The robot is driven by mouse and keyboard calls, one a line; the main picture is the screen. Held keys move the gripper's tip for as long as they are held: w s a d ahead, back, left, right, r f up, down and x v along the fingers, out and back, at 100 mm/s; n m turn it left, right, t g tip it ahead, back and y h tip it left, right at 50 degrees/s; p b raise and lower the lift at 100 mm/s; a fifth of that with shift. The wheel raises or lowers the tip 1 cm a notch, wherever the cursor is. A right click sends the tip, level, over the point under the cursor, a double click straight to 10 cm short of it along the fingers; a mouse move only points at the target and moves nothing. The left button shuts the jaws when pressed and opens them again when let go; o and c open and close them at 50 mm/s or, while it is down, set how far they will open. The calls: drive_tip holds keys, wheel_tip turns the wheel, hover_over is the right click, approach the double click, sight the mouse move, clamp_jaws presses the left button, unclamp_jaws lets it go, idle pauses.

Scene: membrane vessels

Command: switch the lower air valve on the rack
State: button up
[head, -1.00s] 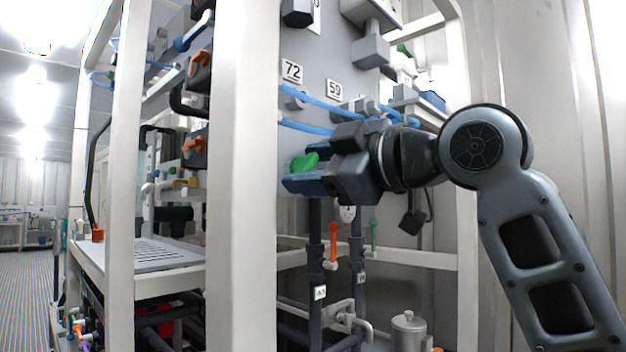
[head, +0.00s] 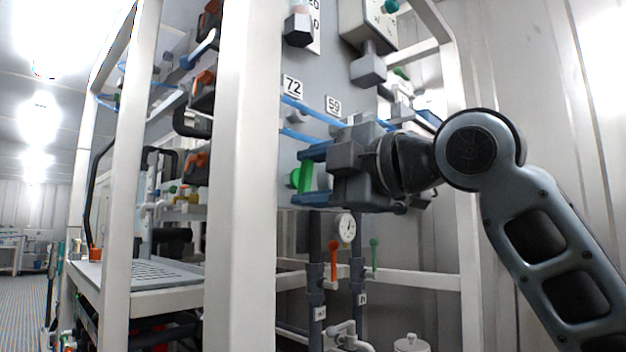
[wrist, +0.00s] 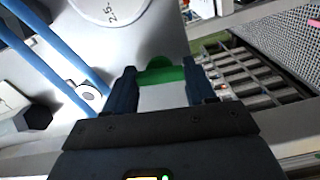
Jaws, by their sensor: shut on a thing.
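The lower air valve has a green handle (head: 306,177) on the grey rack panel (head: 262,150), below the tags 72 and 59. The handle now stands upright in the head view. My gripper (head: 314,176) is at the panel with its two blue fingers above and below the green handle, shut on it. In the wrist view the green handle (wrist: 162,75) spans the gap between the blue fingertips (wrist: 162,88). The valve body behind the handle is mostly hidden.
Blue air tubes (head: 310,112) run just above my gripper. A white rack post (head: 247,180) stands close to the left. A pressure gauge (head: 346,228) and an orange-handled valve (head: 334,258) are below. A grey box (head: 368,70) hangs above.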

drive_tip(key=shift+f, duration=0.1)
drive_tip(key=o, duration=1)
drive_tip(key=shift+o, duration=0.2)
drive_tip(key=v, duration=0.7)
drive_tip(key=shift+s+d+b, duration=0.25)
drive_tip(key=shift+d+b, duration=0.05)
drive_tip(key=shift+b, duration=0.05)
